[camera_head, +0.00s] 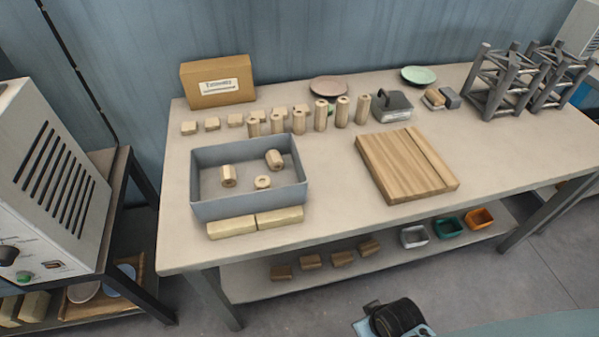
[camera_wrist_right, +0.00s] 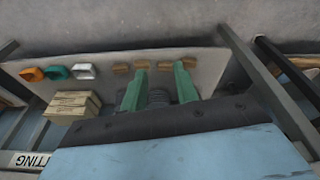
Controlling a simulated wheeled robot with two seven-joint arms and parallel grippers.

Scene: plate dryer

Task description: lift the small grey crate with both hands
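A grey open crate (camera_head: 248,195) stands near the left end of the table, with several short wooden pieces inside it. It sits upright and its near wall faces me. A much smaller pale grey bin (camera_head: 414,237) stands on the lower shelf; it also appears to show in the right wrist view (camera_wrist_right: 84,71). My right gripper (camera_wrist_right: 160,68) shows two green fingers set apart, open with nothing visibly held, facing the lower shelf. It is not touching the crate, which is outside the right wrist view. My left gripper is in neither view.
Two pale blocks (camera_head: 255,223) lie against the crate's near side. Several wooden pegs and a cardboard box (camera_head: 218,81) stand behind it. A wooden board (camera_head: 405,165) lies to its right, with bare tabletop between. A machine (camera_head: 50,190) stands left of the table.

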